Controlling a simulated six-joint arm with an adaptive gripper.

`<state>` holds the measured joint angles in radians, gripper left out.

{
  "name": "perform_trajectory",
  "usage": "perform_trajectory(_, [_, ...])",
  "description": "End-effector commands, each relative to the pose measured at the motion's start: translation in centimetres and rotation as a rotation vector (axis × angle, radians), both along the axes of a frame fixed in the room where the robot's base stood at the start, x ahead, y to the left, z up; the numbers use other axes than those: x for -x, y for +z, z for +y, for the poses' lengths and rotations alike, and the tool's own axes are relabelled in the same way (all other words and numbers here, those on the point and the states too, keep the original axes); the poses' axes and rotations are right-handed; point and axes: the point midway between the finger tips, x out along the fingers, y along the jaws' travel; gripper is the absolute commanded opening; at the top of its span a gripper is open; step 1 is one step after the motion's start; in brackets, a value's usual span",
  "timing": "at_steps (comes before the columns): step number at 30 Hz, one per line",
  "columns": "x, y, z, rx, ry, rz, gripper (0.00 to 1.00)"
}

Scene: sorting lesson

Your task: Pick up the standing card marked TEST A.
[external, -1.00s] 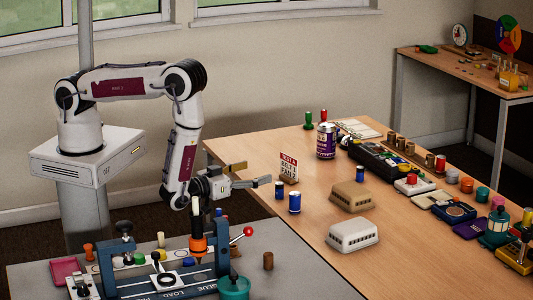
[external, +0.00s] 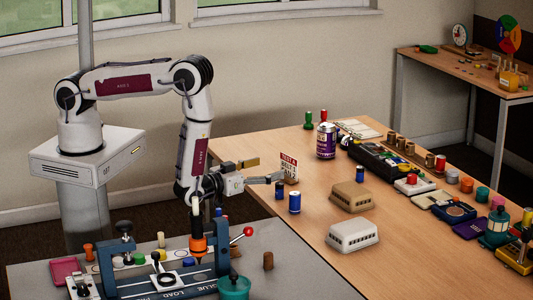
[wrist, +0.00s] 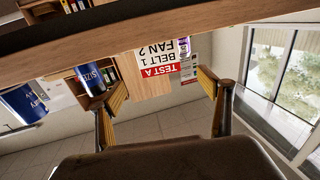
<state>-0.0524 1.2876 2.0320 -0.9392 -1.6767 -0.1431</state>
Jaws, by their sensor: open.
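The standing card (external: 289,166), white with a red TEST A band, stands upright on the wooden table near its left edge. In the wrist view the card (wrist: 160,60) appears upside down, reading TEST A, BELT 1, FAN 2. My gripper (external: 270,169) is open and empty, level with the card and just left of it. In the wrist view my gripper's fingers (wrist: 162,93) spread to either side of the card, which shows in the gap beyond them. Whether the tips overlap the card's edge in depth is hard to tell.
Two blue cans (external: 295,202) (external: 280,190) stand close in front of the card, near my nearer finger. A purple can (external: 326,141) stands behind it. Tan (external: 351,195) and white (external: 353,235) vented boxes lie to the right. A clamp fixture (external: 160,275) sits below my arm.

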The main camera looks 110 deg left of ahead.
Motion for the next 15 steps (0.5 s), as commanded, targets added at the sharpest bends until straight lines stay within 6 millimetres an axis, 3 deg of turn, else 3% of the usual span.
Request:
perform_trajectory(5, [-0.67,0.01,1.01,0.001,0.001,-0.001,0.78])
perform_trajectory(15, [-0.8,-0.01,1.09,0.001,-0.001,0.001,0.78])
